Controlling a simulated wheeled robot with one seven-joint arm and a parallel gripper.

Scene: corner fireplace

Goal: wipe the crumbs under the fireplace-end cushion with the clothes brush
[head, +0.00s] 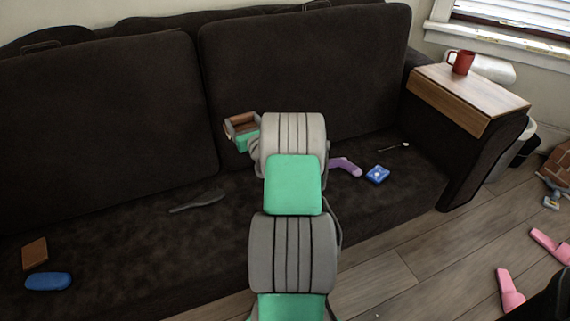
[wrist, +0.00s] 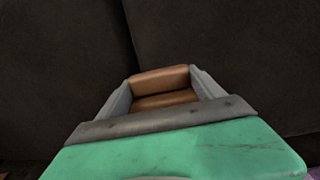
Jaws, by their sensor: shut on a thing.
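My gripper (head: 241,127) is in front of the dark sofa's back cushions, near the seam between them. In the wrist view its grey fingers (wrist: 164,95) are on either side of a brown, block-like thing (wrist: 160,79). It is shut on this thing; I cannot tell surely whether it is the clothes brush. The right back cushion (head: 300,65) stands upright against the sofa back, at the end by the wooden arm tray. The left back cushion (head: 100,110) is upright too. I make out no crumbs on the dark seat; my arm hides part of it.
A red mug (head: 462,62) stands on the wooden tray (head: 470,95). Pink things (head: 509,290) lie on the floor.

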